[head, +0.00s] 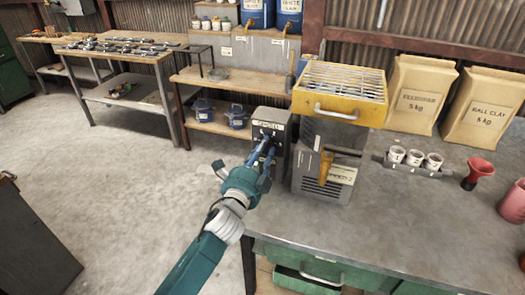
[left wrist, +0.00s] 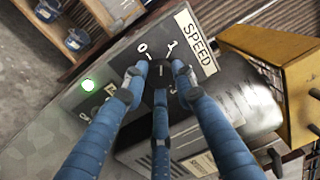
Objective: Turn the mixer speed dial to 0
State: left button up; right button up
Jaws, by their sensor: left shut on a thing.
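The mixer (head: 335,125) stands on the grey bench with a yellow grated top. Its dark control panel (head: 270,118) faces me on its left side. The panel carries a SPEED label (left wrist: 196,42), which shows tilted in the left wrist view, with marks 0 and 1 near the dark speed dial (left wrist: 160,70). My left gripper (head: 267,147) is at the panel, and its three blue fingers are shut around the dial in the left wrist view (left wrist: 160,80). The fingers cover most of the dial, so its exact setting is unclear. My right gripper is out of view.
A green lamp (left wrist: 88,85) glows on the panel. Paper bags (head: 418,95), a rack of white cups (head: 410,165) and a red funnel (head: 478,172) stand right of the mixer. Blue pots (head: 237,117) sit on the shelf behind. The floor to the left is clear.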

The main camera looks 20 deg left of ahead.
pick_arm(q)
jog(key=n, duration=0.3)
jog(key=shift+s+d+f+n, duration=0.1)
jog(key=shift+d+f+n, duration=0.2)
jog(key=shift+n, duration=0.1)
jog(key=shift+r+n+p, duration=0.2)
jog(key=shift+n+p, duration=0.1)
jog(key=shift+n, duration=1.6)
jog(key=shift+r, duration=0.1)
jog(key=o, duration=1.2)
jog(key=shift+d, duration=0.1)
jog(key=shift+c, duration=0.2)
jog(key=shift+r, duration=0.1)
jog(key=s, duration=1.2)
jog(key=shift+f, duration=0.25)
